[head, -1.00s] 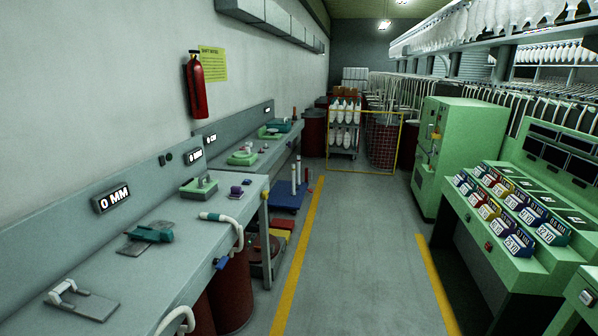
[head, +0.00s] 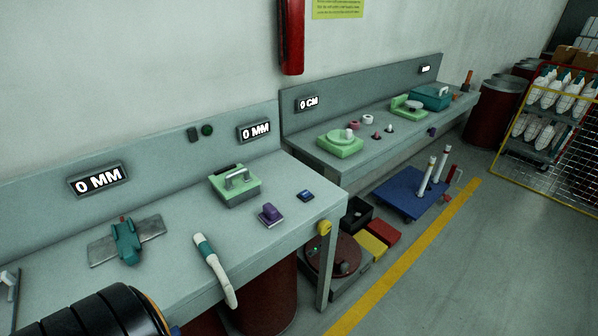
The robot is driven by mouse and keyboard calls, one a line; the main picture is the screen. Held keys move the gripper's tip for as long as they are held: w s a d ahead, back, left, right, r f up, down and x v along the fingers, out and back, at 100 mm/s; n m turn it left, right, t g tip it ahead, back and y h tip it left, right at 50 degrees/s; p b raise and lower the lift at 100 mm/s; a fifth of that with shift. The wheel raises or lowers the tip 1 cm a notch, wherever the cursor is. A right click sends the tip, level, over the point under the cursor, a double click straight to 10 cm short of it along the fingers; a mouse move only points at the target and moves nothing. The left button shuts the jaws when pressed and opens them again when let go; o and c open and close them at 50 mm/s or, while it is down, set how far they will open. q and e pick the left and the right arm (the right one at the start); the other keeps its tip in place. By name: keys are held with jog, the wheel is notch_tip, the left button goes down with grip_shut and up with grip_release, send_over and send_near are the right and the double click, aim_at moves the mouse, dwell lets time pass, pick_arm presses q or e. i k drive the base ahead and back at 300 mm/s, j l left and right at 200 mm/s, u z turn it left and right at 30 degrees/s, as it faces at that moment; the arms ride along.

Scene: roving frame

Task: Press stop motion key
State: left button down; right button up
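I cannot pick out a stop motion key by any label. A small blue device (head: 306,195) and a purple device (head: 269,215) sit near the bench's right end. A green box with a handle (head: 236,186) stands behind them. A teal device on a grey plate (head: 127,241) and a white-and-teal curved handle (head: 214,268) lie further left. Neither of my grippers is in view.
The near bench (head: 183,206) carries "0 MM" displays (head: 98,179). A second bench (head: 372,143) follows behind, with green scales (head: 340,150). A blue trolley (head: 409,192) and red and yellow blocks (head: 371,244) lie beside it. The floor (head: 480,270) right of the yellow line is clear.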

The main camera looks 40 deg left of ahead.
aim_at(305, 194)
jog(key=i+l+u, duration=0.85)
jog(key=i, duration=0.25)
jog(key=l, duration=0.1)
